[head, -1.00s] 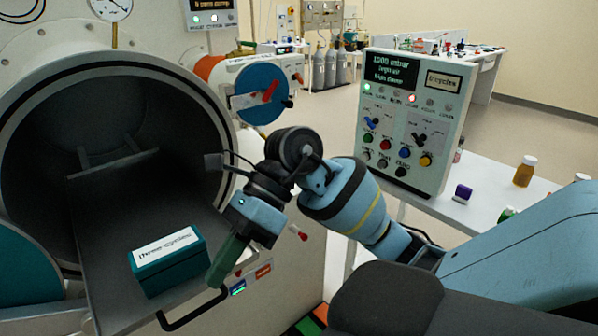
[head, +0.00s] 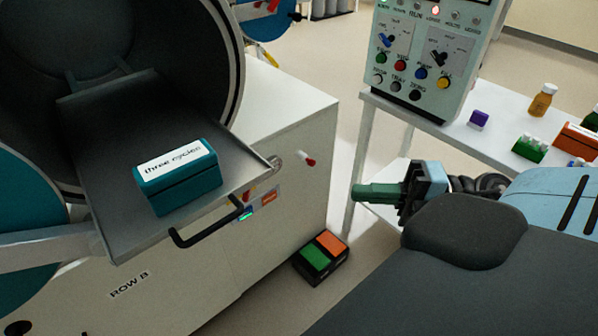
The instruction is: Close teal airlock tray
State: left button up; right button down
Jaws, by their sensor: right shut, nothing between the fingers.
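The airlock tray (head: 110,122) is a grey metal sheet that sticks out of the round dark airlock chamber (head: 150,30). A teal box (head: 180,182) labelled "three cycles" sits on it. A black bar handle (head: 208,226) is on the tray's front edge. A teal round door (head: 30,215) stands swung open at the left. My right gripper (head: 358,194) is shut and empty, pointing left, well to the right of the handle and apart from it. My left gripper is not in view.
A control panel (head: 432,60) stands on a white side table (head: 455,130) with an amber bottle (head: 543,100), a purple item (head: 479,118) and a green rack (head: 529,148). A green and orange pedal box (head: 321,257) lies on the floor. Open floor shows between cabinet and table.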

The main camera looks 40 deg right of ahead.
aim_at(268, 175)
jog(key=shift+d, duration=0.15)
